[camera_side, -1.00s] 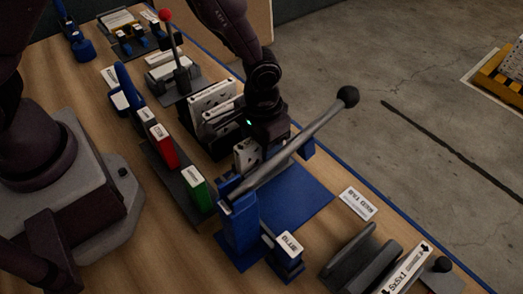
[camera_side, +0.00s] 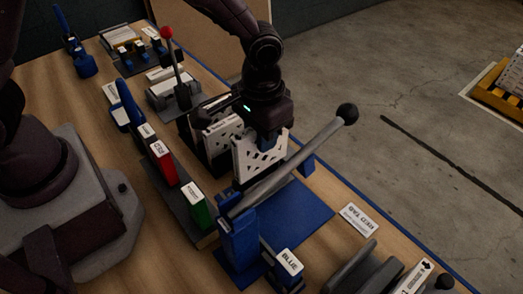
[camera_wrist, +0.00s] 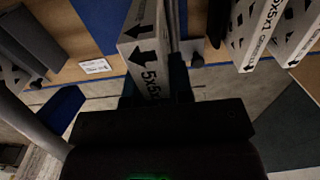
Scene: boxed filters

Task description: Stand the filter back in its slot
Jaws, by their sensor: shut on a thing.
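My gripper (camera_side: 270,138) is shut on the top edge of a white, perforated filter (camera_side: 258,160). The filter hangs upright between the black rack and the grey lever in the side view. Its lower part is partly hidden by the lever and blue stand. In the wrist view the held filter (camera_wrist: 150,48) shows a "5x5x1" label and black arrows, with my gripper's fingers (camera_wrist: 155,90) on either side. The black rack (camera_side: 192,150) holds other white filters (camera_side: 222,128) to the left of it. I cannot tell which slot is empty.
A grey lever with a black ball (camera_side: 347,113) slants across a blue stand (camera_side: 240,240) in front of the held filter. Red (camera_side: 163,163) and green (camera_side: 200,208) blocks stand at left. A grey holder (camera_side: 350,265) stands at front right. The blue plate (camera_side: 300,212) is bare.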

